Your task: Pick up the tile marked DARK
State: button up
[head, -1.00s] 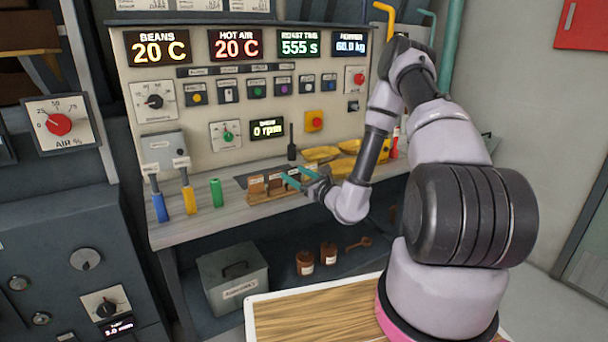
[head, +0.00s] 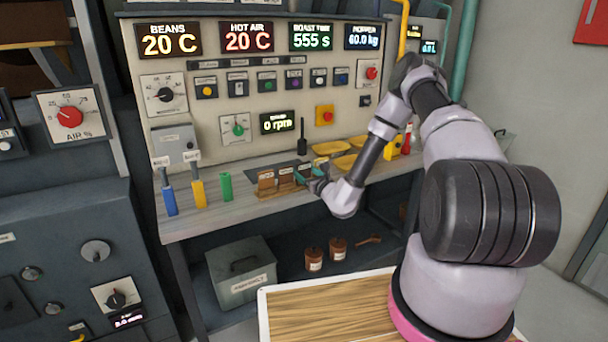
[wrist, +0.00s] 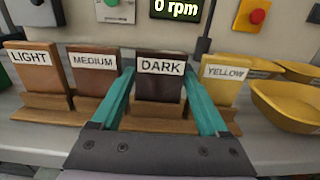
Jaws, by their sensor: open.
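The tile marked DARK (wrist: 161,84) is dark brown with a white label and stands upright in a wooden rack (wrist: 158,124) in the wrist view. My gripper (wrist: 163,80) is open, with one teal finger on each side of this tile. I cannot tell whether the fingers touch it. In the head view my gripper (head: 308,174) is at the rack on the counter, and it partly hides the tiles there. The tiles marked LIGHT (wrist: 35,70) and MEDIUM (wrist: 93,75) stand to the left, and the yellow tile marked YELLOW (wrist: 222,80) stands to the right.
Yellow bowls (wrist: 285,105) lie right of the rack. Blue (head: 169,199), yellow (head: 198,191) and green (head: 226,187) upright objects stand on the counter at left. The control panel (head: 220,100) rises behind the rack. A grey bin (head: 241,275) is below the counter.

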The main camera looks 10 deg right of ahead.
jog(key=shift+w+a, duration=0.2)
jog(key=shift+w, duration=0.35)
jog(key=c, duration=1.1)
jog(key=shift+r, duration=0.1)
jog(key=shift+r, duration=0.1)
